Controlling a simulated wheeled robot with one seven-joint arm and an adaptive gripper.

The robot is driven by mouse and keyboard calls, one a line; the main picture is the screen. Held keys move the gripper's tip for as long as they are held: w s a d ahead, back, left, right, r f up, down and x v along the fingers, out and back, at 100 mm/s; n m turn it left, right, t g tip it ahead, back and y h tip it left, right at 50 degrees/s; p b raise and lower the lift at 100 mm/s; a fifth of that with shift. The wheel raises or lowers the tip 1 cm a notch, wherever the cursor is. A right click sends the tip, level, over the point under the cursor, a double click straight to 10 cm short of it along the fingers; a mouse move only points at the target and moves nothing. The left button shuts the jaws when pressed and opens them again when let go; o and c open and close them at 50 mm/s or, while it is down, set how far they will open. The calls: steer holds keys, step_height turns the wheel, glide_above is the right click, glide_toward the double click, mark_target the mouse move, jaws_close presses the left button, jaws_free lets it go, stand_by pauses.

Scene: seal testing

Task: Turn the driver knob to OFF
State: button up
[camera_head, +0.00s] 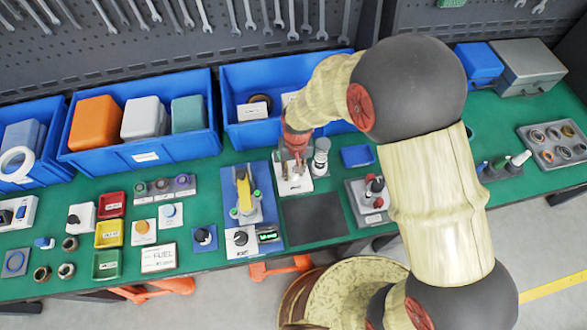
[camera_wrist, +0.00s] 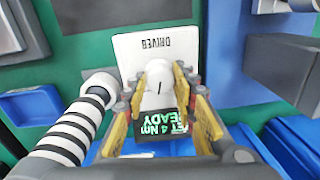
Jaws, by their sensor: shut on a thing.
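The driver panel is a white plate (camera_wrist: 140,45) marked DRIVER, with a dark display (camera_wrist: 165,124) of green text, partly covered, reading something like "4 Nm" and "READY". A white rounded knob (camera_wrist: 159,85) with a short dark mark stands on the plate. My gripper (camera_wrist: 163,92) has its yellow fingers around the knob, one on each side, shut on it. No OFF mark is readable. In the head view my gripper (camera_head: 293,160) points down over the white driver plate (camera_head: 293,185), and the knob is hidden there.
A white and black ribbed cylinder (camera_wrist: 76,128) stands close beside my gripper; it also shows in the head view (camera_head: 320,157). A blue bin (camera_head: 240,85) is behind. A dark mat (camera_head: 313,218) lies in front. A device with red and black knobs (camera_head: 370,200) stands right.

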steer(key=n, duration=0.5)
steer(key=shift+n+p, duration=0.3)
steer(key=shift+p, duration=0.05)
steer(key=n, duration=0.5)
steer(key=shift+w, duration=0.1)
steer(key=o, duration=1.2)
steer(key=shift+c, duration=0.2)
step_height(320, 180, up, 12)
steer(key=shift+w, duration=0.25)
